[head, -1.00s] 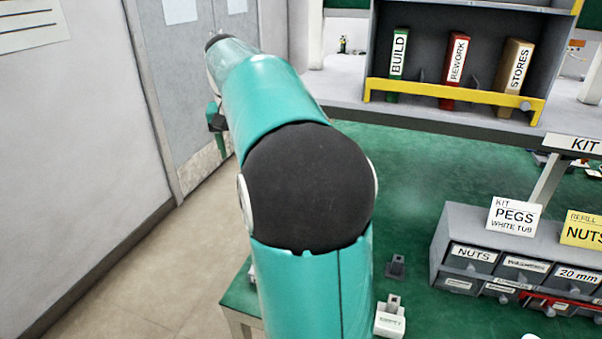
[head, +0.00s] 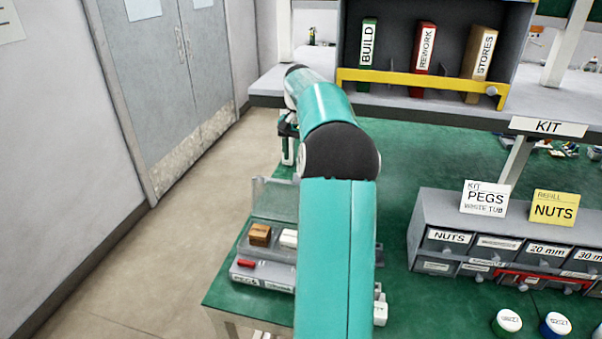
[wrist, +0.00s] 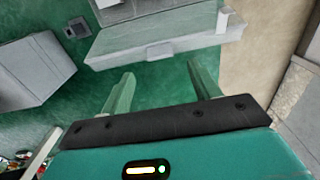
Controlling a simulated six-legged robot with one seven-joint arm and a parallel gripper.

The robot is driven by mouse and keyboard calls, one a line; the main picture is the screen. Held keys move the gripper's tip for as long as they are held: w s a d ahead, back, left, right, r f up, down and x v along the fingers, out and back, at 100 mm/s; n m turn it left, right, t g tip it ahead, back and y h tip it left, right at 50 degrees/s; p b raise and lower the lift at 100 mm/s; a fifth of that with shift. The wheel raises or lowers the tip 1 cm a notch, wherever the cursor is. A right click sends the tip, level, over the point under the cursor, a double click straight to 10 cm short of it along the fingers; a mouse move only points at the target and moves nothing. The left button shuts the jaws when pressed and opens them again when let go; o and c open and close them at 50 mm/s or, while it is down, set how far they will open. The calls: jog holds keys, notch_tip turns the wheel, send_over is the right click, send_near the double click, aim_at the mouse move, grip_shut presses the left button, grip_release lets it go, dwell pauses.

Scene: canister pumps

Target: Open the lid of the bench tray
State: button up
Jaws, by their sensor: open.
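The bench tray appears to be the grey tray (head: 262,282) at the near left of the green bench, partly hidden by my arm. It holds a brown block (head: 259,235), a white block (head: 289,238) and a red piece (head: 245,263). A translucent grey panel (head: 274,200) stands at its back; whether this is the lid is unclear. My gripper (head: 288,152) is beyond the panel, over the bench. In the wrist view my gripper (wrist: 160,78) is open and empty, apart from a long grey body (wrist: 165,38) with a small tab (wrist: 160,51).
A grey drawer unit (head: 425,215) with sign cards stands on the right. A shelf with a yellow bar (head: 415,83) and several binders is at the back. Round-lidded tubs (head: 508,322) are at the near right. Open floor lies left of the bench.

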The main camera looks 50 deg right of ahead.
notch_tip(320, 180, down, 7)
jog(key=shift+r, duration=0.1)
grip_shut()
jog(key=s+a+t+h, duration=0.1)
jog(key=s+a+h, duration=0.1)
jog(key=a, duration=0.4)
jog(key=shift+s+r+h, duration=0.2)
jog(key=shift+s+h, duration=0.05)
jog(key=shift+h, duration=0.05)
dwell(0.4)
